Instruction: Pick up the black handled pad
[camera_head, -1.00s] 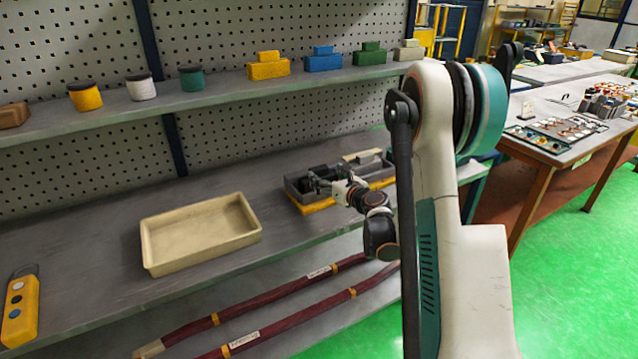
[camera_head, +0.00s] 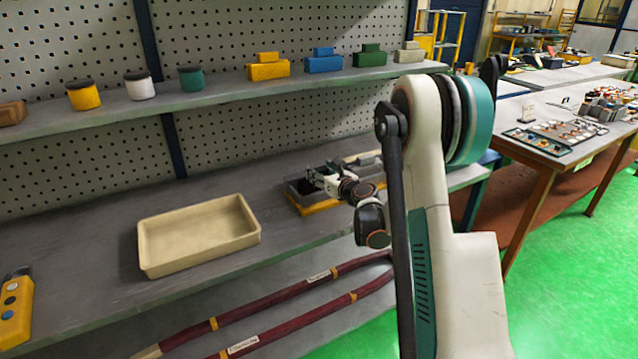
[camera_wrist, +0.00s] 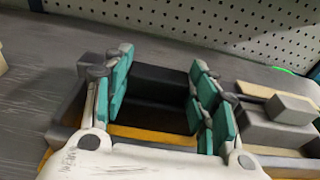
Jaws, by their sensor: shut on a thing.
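The black handled pad (camera_wrist: 160,82) shows in the wrist view as a dark block between the teal finger pads of my gripper (camera_wrist: 162,92). My gripper is shut on it. Its handle and underside are hidden by the fingers. In the head view my gripper (camera_head: 322,180) is over the left part of a grey tray with an orange-yellow base (camera_head: 320,208), on the workbench. The pad is too small and covered there to make out clearly. I cannot tell whether it still touches the tray floor.
An empty cream bin (camera_head: 200,262) stands left of the tray. The upper shelf holds coloured handled pads, including a yellow one (camera_head: 268,68), and round pots. Bench between is bare.

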